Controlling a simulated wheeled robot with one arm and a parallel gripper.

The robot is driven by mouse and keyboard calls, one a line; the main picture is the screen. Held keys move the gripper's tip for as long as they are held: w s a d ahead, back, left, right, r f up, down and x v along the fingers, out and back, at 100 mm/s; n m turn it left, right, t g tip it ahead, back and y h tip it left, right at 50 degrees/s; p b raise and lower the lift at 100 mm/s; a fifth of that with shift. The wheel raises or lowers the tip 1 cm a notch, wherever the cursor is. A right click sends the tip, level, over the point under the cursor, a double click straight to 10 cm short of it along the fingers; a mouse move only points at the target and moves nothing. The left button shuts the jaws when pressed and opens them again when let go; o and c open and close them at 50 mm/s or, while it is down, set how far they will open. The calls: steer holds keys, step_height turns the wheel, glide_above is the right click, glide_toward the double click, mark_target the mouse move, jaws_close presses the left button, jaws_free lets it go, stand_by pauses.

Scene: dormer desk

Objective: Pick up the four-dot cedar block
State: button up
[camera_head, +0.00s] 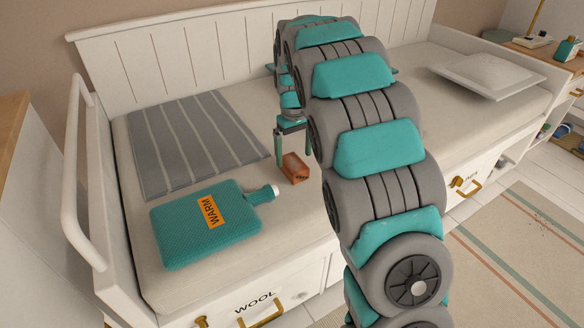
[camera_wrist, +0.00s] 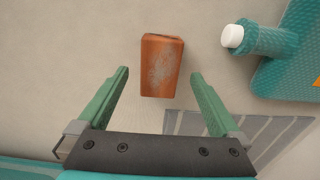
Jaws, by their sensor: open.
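A small reddish-brown wooden block (camera_head: 295,168) lies on the daybed mattress in the head view, with dark marks on its near end too small to read. In the wrist view the block (camera_wrist: 162,66) has a pale worn patch on its face; no dots can be made out there. My gripper (camera_head: 293,155) is just above and beside the block. In the wrist view my gripper (camera_wrist: 160,75) is open and empty, its two green fingers pointing toward the block, which lies ahead between their lines. A gap shows on each side of the block.
A teal hot-water bottle (camera_head: 200,237) labelled WARM lies left of the block; its white cap (camera_wrist: 232,36) is near. A grey striped cloth (camera_head: 190,143) lies behind it. The daybed's backrest (camera_head: 170,55) rises behind. A pillow (camera_head: 488,75) is far right. Bare mattress surrounds the block.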

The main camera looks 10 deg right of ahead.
mark_target(294, 163)
step_height(294, 163, down, 4)
steer(key=shift+w+f, duration=0.15)
steer(key=shift+f, duration=0.05)
steer(key=shift+c, duration=0.2)
steer(key=c, duration=1.5)
steer(key=shift+r, duration=0.1)
steer(key=shift+c, duration=0.2)
